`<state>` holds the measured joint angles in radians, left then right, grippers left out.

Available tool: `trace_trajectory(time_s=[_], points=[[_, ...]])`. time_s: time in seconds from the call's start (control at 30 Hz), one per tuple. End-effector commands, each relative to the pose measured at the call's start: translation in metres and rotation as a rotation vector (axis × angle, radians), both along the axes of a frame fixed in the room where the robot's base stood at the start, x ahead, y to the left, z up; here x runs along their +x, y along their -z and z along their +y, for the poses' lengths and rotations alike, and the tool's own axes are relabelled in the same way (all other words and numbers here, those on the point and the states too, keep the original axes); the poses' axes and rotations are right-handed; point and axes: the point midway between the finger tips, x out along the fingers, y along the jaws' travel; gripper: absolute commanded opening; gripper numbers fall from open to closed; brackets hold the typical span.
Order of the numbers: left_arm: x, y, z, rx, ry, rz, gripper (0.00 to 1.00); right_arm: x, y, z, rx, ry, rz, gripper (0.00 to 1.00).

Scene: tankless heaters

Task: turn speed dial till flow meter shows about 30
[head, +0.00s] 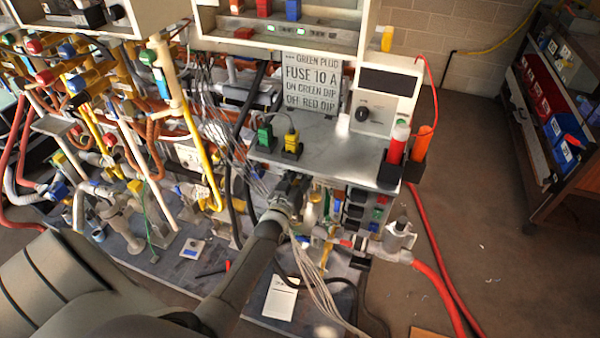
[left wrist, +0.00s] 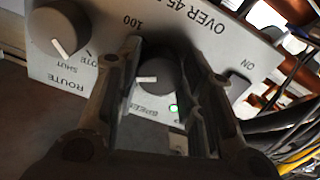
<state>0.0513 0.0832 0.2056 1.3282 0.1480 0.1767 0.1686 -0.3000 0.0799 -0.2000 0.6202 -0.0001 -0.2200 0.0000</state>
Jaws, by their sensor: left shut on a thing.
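The speed dial (left wrist: 160,72) is a dark round knob with a white mark on a light panel, labelled SPEED, in the left wrist view. Its mark points left in that view. My left gripper (head: 292,188) is at the panel under the grey shelf, its two fingers on either side of the dial and shut on it. In the head view the arm and gripper hide the dial. No flow meter reading can be made out; a white box with a dark display (head: 389,83) stands above the shelf. My right gripper is not in view.
A route knob (left wrist: 57,32) sits beside the speed dial, and a dark ON switch (left wrist: 237,86) is on the other side. Cables (left wrist: 297,130) hang near the panel. A grey shelf (head: 345,150) lies above my gripper. Open floor (head: 490,220) is to the right.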

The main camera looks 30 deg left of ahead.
Motion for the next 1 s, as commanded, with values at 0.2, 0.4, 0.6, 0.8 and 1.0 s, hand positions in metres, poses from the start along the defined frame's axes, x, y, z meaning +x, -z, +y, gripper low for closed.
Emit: trace_trajectory(time_s=[0.2,0.4,0.6,0.8,1.0], points=[[-0.001,0.004,-0.001,-0.003,0.001,0.008,0.45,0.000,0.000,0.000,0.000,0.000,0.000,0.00],[-0.001,0.002,-0.001,-0.002,0.001,0.004,0.58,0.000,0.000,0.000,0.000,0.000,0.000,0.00],[-0.001,0.001,0.000,-0.002,0.001,0.003,0.58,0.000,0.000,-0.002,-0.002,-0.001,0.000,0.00],[-0.013,0.002,-0.003,-0.002,0.000,0.004,0.58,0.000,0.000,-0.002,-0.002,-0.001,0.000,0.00],[-0.047,0.002,-0.011,-0.002,0.000,0.005,0.58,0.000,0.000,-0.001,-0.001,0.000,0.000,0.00]])
